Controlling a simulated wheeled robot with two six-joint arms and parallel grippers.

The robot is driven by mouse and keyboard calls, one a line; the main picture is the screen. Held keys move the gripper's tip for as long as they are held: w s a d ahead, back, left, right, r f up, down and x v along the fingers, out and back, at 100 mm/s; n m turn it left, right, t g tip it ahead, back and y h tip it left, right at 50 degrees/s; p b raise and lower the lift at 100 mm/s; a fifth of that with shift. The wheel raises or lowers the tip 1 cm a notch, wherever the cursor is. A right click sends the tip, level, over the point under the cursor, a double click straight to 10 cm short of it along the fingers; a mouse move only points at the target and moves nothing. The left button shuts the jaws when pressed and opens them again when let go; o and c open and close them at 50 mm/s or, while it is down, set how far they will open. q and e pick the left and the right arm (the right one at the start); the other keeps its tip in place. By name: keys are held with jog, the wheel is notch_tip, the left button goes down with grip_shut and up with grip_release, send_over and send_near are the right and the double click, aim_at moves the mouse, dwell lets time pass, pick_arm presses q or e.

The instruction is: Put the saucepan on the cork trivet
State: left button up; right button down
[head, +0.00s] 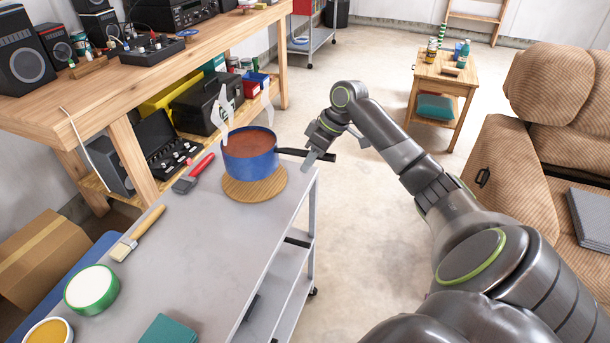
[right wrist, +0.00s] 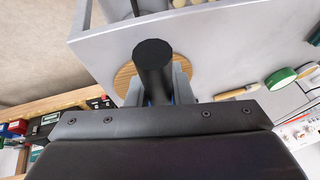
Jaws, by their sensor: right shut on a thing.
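A blue saucepan (head: 248,154) with reddish-brown contents and two wisps of steam sits upright over the round cork trivet (head: 254,189) on the grey cart. The trivet shows in front of and below the pan; whether the pan's base touches it I cannot tell. The dark handle points right, past the cart's edge. My right gripper (head: 316,154) is shut on this handle. In the right wrist view the handle (right wrist: 153,68) stands between the fingers, with the trivet (right wrist: 124,78) behind it. My left gripper is not in view.
The grey cart top (head: 190,250) also holds a red-handled brush (head: 193,174), a wooden-handled brush (head: 138,232), a green-rimmed tin (head: 92,290) and a teal item (head: 168,331). A wooden workbench (head: 100,100) stands behind; a brown recliner (head: 520,165) is at right.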

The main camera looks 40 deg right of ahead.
notch_tip(320, 180, down, 5)
jog(key=shift+r, duration=0.1)
jog(key=c, duration=1.7)
grip_release()
jog(key=shift+s+f, duration=0.1)
jog(key=shift+f, duration=0.1)
jog(key=shift+c, duration=0.2)
jog(key=o, duration=0.4)
jog(key=shift+o, duration=0.2)
jog(key=shift+r, duration=0.1)
jog(key=v, duration=1.2)
jog(key=shift+b, duration=0.3)
